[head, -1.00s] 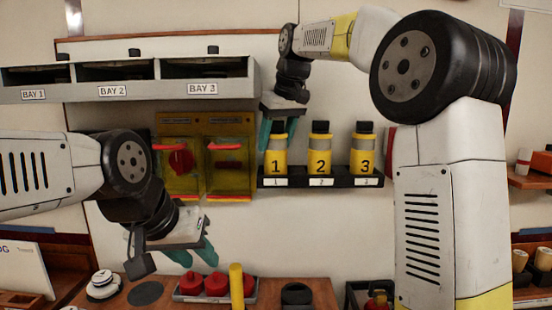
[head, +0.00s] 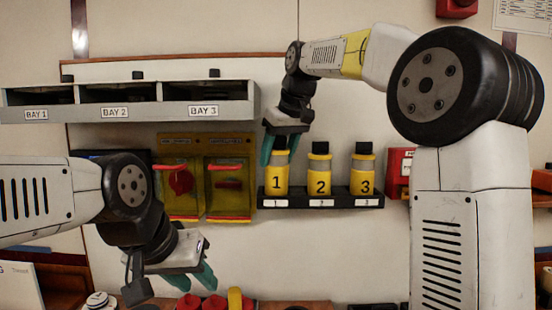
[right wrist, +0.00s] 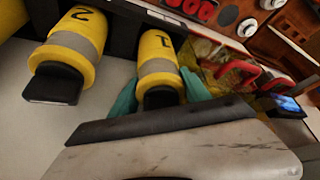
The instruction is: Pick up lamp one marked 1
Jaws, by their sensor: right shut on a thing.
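Lamp one (head: 277,181), a yellow cylinder with a dark cap and a black 1, is at the left end of the black wall rack (head: 300,203). It sits slightly higher than its neighbours, its lower end still at the rack. My right gripper (head: 279,150) is shut on its upper part from above. In the right wrist view, lamp one (right wrist: 160,55) is between the teal fingers. My left gripper (head: 200,277) hangs at lower left, holding nothing visible; its two teal fingers look apart.
Lamps two (head: 319,182) and three (head: 363,182) stand beside it in the rack. Yellow breaker panels (head: 230,190) with red handles are close on the left. The bay shelf (head: 165,112) is above left. Red round items (head: 213,302) lie below.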

